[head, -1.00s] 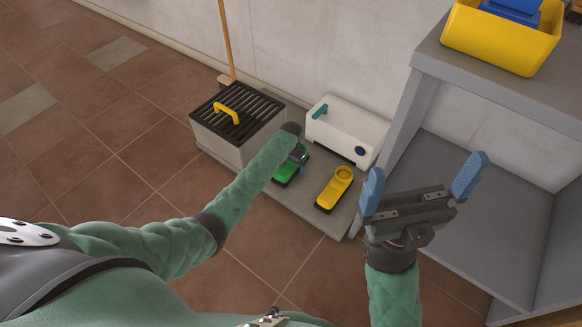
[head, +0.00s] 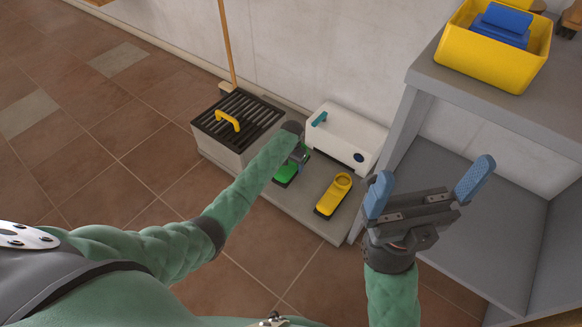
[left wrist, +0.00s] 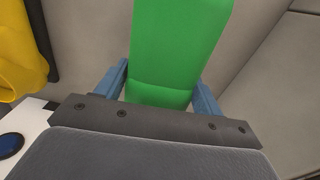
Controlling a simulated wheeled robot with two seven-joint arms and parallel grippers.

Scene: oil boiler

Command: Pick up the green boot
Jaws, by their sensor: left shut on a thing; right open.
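The green boot (head: 284,174) stands on the grey low platform, left of a yellow boot (head: 331,197). My left gripper (head: 298,157) reaches down over the green boot and is shut on it. The left wrist view shows the green boot (left wrist: 180,50) between the two blue fingers, with the yellow boot (left wrist: 18,55) at the left edge. My forearm and wrist hide part of the grip in the head view. I cannot tell whether the boot touches the platform. My right gripper (head: 428,185) is open and empty, in front of the grey shelf unit.
A white box (head: 345,133) with a teal handle stands behind the boots. A box with a black slatted top (head: 240,116) and yellow handle stands to the left. The grey shelf unit (head: 470,195) is on the right, with a yellow bin (head: 490,62) on top. Tiled floor lies open at left.

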